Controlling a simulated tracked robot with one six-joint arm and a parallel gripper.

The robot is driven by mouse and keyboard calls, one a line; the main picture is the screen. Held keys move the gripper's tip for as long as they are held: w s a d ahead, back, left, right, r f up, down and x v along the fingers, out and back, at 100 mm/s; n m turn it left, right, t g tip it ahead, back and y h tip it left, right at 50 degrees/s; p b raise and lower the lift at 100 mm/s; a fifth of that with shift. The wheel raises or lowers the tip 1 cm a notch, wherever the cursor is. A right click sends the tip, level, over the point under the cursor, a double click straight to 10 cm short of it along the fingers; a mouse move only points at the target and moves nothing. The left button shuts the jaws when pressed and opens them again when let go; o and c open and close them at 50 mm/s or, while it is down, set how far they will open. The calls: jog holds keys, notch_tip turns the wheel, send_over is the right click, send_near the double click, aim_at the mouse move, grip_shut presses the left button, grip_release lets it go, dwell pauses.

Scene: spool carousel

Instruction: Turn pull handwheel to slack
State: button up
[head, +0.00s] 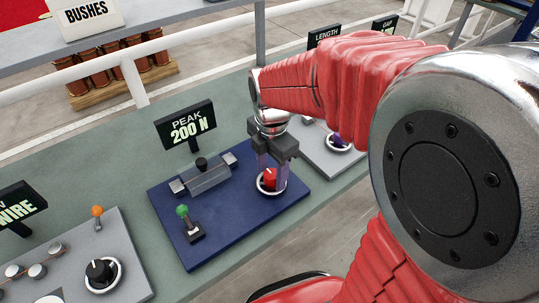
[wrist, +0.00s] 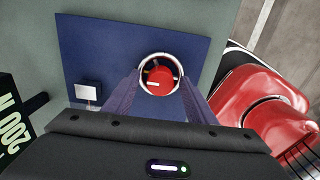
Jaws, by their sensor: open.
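The pull handwheel is most likely the red knob (head: 270,178) inside a pale ring on the blue panel (head: 227,225), beside a display reading "PEAK 200 N" (head: 187,125). In the wrist view the red knob (wrist: 161,79) shows a short white pointer mark toward the lower left, and small coloured marks lie inside the ring. My gripper (head: 272,168) points down over the knob, its fingers apart, one on each side of it. Whether the fingers touch the knob cannot be told. No lettering on the ring is readable.
A green-tipped lever (head: 183,212) and a grey clamp-like fixture (head: 203,176) share the blue panel. Grey panels lie left, with an orange-tipped lever (head: 97,212) and black knob (head: 101,272), and right, with a purple knob (head: 337,139). My red arm hides much of the right side.

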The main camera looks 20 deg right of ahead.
notch_tip(320, 180, up, 14)
jog(key=shift+f, duration=0.2)
dwell(0.4)
dwell(0.4)
jog(key=m+t, duration=0.6)
jog(key=m, duration=1.6)
send_near(273, 178)
jog(key=shift+s+a+r, duration=0.1)
jog(key=shift+s+r, duration=0.35)
jog(key=shift+s, duration=0.3)
jog(key=shift+s+d+r, duration=0.1)
jog(key=shift+s+r, duration=0.35)
jog(key=shift+s, duration=0.25)
jog(key=shift+s+a+r, duration=0.1)
jog(key=shift+s+r, duration=0.3)
jog(key=shift+s, duration=0.35)
jog(key=shift+c, duration=0.2)
